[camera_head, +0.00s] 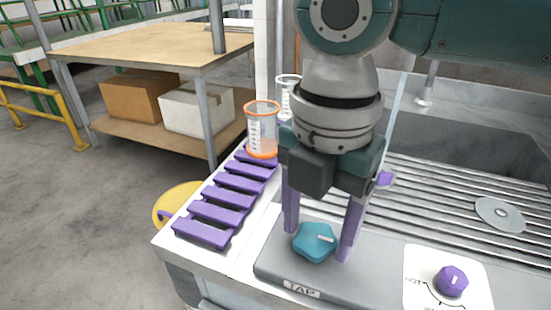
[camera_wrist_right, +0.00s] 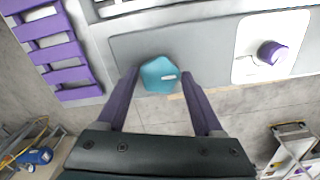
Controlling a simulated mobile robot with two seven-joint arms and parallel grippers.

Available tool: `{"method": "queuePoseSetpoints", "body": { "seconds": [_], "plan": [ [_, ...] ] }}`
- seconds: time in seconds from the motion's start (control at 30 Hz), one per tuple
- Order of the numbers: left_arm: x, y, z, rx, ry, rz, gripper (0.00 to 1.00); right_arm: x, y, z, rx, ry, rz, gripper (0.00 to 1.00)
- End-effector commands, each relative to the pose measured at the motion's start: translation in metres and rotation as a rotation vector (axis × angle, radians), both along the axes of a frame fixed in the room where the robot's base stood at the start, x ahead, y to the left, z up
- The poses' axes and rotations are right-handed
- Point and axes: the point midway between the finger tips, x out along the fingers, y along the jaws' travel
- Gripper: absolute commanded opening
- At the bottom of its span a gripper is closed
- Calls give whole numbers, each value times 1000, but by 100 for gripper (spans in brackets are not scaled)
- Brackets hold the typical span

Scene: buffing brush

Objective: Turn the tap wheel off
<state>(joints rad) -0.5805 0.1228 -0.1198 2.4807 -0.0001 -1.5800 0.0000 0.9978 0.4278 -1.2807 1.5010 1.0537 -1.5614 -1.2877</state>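The teal tap wheel (camera_head: 315,241) sits on the grey panel above a label reading TAP (camera_head: 301,289). A white mark on its top points to the right in the head view. My right gripper (camera_head: 322,243) is over it, with its two purple fingers spread on either side of the wheel. In the right wrist view the wheel (camera_wrist_right: 158,75) lies between and just beyond the fingertips (camera_wrist_right: 160,75). Whether the fingers touch it I cannot tell. My left gripper is not in view.
A purple knob (camera_head: 452,281) on a white plate is to the right. A purple slatted rack (camera_head: 217,213) and an orange-rimmed beaker (camera_head: 262,130) are to the left. Behind lie the ribbed drainboard (camera_head: 440,200) and a sink basin (camera_head: 460,145).

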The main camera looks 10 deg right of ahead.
Motion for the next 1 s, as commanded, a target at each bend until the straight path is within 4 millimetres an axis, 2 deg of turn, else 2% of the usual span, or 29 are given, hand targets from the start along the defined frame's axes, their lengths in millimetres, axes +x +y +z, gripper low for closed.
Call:
{"method": "queuePoseSetpoints", "body": {
  "seconds": [0.07, 0.53, 0.77, 1.0],
  "plan": [
    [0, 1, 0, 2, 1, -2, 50, 0, 0, 0, 0, 0, 0, 59],
    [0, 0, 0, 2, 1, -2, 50, 0, 0, 0, 0, 0, 0, 6],
    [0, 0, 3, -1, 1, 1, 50, 0, 0, 2, -1, 1, -15, 5],
    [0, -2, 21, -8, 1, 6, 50, -1, 0, 5, -1, 3, -114, 5]
  ]
}}
